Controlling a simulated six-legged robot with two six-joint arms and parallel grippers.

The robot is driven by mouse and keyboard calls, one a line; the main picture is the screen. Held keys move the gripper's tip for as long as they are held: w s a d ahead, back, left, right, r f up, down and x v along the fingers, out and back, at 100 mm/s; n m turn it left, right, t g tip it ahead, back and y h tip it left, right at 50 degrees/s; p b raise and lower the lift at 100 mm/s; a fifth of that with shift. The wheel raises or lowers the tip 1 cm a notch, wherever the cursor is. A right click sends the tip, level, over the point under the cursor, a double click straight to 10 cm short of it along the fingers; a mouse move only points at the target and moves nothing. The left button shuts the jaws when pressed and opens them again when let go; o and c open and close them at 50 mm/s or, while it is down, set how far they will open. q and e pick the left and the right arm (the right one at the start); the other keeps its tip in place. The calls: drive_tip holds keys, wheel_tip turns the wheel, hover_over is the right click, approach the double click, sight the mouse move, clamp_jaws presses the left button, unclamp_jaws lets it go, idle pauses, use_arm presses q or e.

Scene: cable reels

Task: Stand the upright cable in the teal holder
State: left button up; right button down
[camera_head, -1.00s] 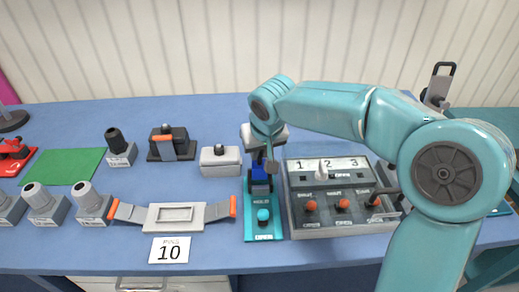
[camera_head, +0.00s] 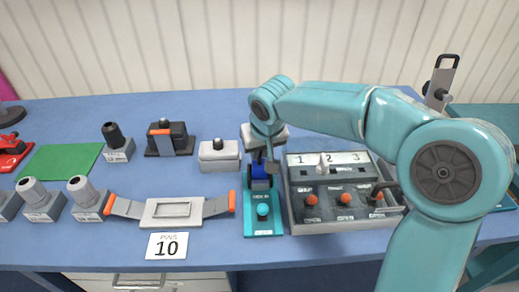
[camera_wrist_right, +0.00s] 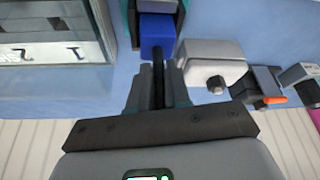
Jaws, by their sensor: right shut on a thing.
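The teal holder (camera_head: 263,226) lies on the blue table near the middle, with a teal knob and a label at its front. It also shows at the top of the right wrist view (camera_wrist_right: 140,8). My right gripper (camera_head: 263,158) is above the holder's back part. In the right wrist view its fingers (camera_wrist_right: 158,88) are shut on a thin black cable (camera_wrist_right: 158,68). A blue block (camera_wrist_right: 157,36) is at the cable's far end, at the holder; it also shows in the head view (camera_head: 262,183). I cannot tell whether it is seated. My left gripper is out of view.
A grey box with numbers 1, 2, 3 and red knobs (camera_head: 345,226) stands close right of the holder. A white block (camera_head: 219,157) is behind left.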

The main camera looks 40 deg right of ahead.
drive_tip(key=shift+f+b, duration=0.7)
drive_tip(key=shift+f, duration=0.2)
drive_tip(key=c, duration=1)
unclamp_jaws()
drive_tip(key=p+v, duration=0.1)
drive_tip(key=v, duration=1.5)
drive_tip(key=shift+r, duration=0.15)
drive_tip(key=shift+s+a, duration=0.1)
drive_tip(key=shift+s, duration=0.15)
